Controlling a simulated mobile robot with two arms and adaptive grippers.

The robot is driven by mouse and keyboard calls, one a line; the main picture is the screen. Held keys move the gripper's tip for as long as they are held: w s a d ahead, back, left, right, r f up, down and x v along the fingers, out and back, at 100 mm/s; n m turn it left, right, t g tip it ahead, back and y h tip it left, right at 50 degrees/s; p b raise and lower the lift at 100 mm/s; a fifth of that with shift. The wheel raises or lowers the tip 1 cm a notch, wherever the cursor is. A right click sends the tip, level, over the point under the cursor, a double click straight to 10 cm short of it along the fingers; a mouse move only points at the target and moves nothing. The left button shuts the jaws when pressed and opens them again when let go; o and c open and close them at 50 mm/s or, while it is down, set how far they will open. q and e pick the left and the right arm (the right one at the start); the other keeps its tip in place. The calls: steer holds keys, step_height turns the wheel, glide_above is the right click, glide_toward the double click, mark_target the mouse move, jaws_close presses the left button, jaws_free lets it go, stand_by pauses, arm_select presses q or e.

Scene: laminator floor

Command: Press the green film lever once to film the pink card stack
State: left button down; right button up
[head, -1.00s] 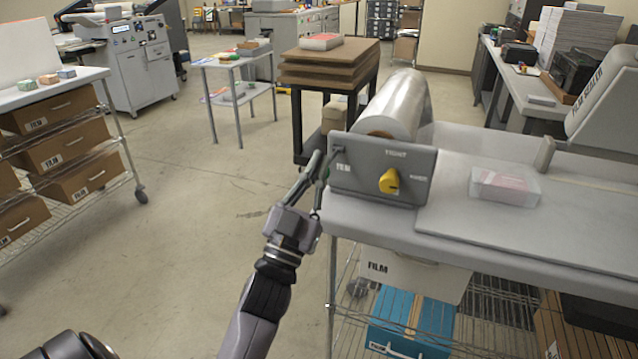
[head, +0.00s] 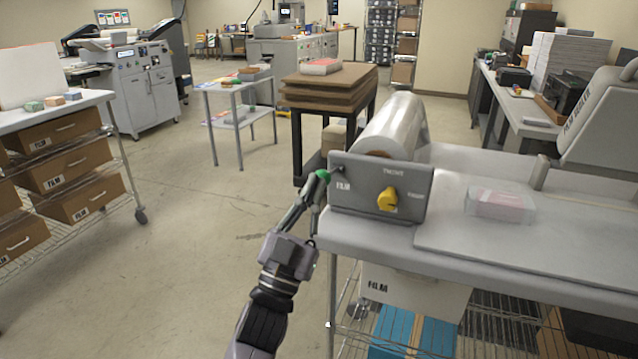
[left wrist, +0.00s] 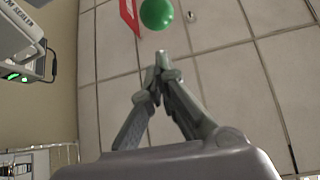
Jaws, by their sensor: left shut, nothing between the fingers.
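The green film lever's round knob (head: 323,175) stands at the left end of the grey control panel (head: 350,205) marked FILM. My left gripper (head: 320,182) is shut and empty, with its fingertips at the knob in the head view. In the left wrist view the green knob (left wrist: 157,14) shows just beyond the closed fingertips (left wrist: 162,58); a small gap seems to separate them. The pink card stack (head: 500,204) lies on the bench right of the panel, under or inside something clear. My right gripper is not in view.
A yellow knob (head: 388,199) sits on the panel, with a clear film roll (head: 398,125) behind it. The film sealer (head: 605,115) stands at the right. Left of the bench (head: 370,238) the floor is open, up to a wire rack with brown FILM boxes (head: 70,160).

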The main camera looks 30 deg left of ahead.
arm_select(q)
steer(key=b+v, duration=0.2)
steer(key=v, duration=0.4)
steer(key=shift+a+f, duration=0.1)
stand_by(0.5)
